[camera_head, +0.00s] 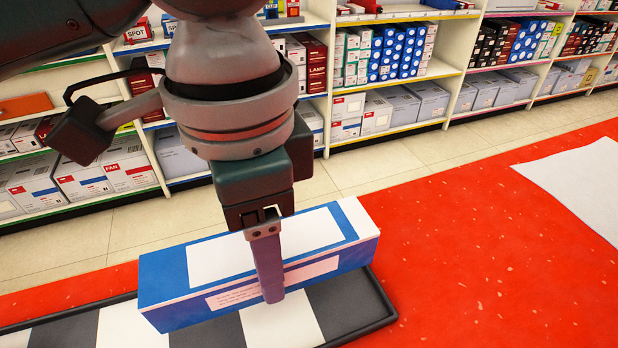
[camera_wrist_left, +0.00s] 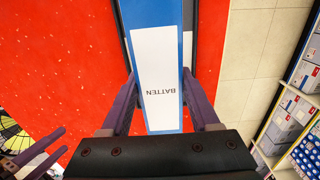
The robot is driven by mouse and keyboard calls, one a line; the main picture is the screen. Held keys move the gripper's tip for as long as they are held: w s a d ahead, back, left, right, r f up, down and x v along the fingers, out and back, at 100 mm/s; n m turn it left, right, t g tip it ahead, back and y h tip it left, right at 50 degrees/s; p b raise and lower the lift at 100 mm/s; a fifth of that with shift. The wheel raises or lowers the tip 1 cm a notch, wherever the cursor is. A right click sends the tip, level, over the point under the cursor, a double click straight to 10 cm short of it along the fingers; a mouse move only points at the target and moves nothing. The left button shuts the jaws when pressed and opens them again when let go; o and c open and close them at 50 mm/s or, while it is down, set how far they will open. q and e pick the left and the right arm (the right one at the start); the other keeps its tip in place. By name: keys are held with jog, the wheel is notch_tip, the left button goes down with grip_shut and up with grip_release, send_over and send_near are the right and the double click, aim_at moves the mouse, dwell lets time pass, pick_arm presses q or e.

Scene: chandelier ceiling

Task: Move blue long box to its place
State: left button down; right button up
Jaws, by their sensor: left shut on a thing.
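The blue long box (camera_head: 165,280) has white label panels and lies lengthwise across the middle of the head view, over a black-rimmed checkered tray (camera_head: 385,312). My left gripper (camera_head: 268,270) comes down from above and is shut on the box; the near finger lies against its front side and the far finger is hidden. In the left wrist view the box (camera_wrist_left: 152,14), labelled BATTEN, is between the two purple fingers. I cannot tell whether the box touches the tray. My right gripper (camera_wrist_left: 38,152) shows at the left wrist view's lower left, fingers apart and empty.
The red surface (camera_head: 470,250) is clear to the right of the box. A white sheet (camera_head: 580,180) lies on it at the far right. Shelves of boxed goods (camera_head: 400,105) stand behind, across a strip of tiled floor (camera_head: 390,160).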

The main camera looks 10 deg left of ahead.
pick_arm(q)
jog(key=shift+f+b, duration=0.65)
jog(key=shift+f, duration=2.45)
pick_arm(e)
jog(key=shift+f, duration=0.8)
pick_arm(q)
jog(key=shift+f, duration=0.1)
jog(key=shift+c, duration=0.6)
grip_release()
pick_arm(e)
jog(key=shift+d, duration=0.15)
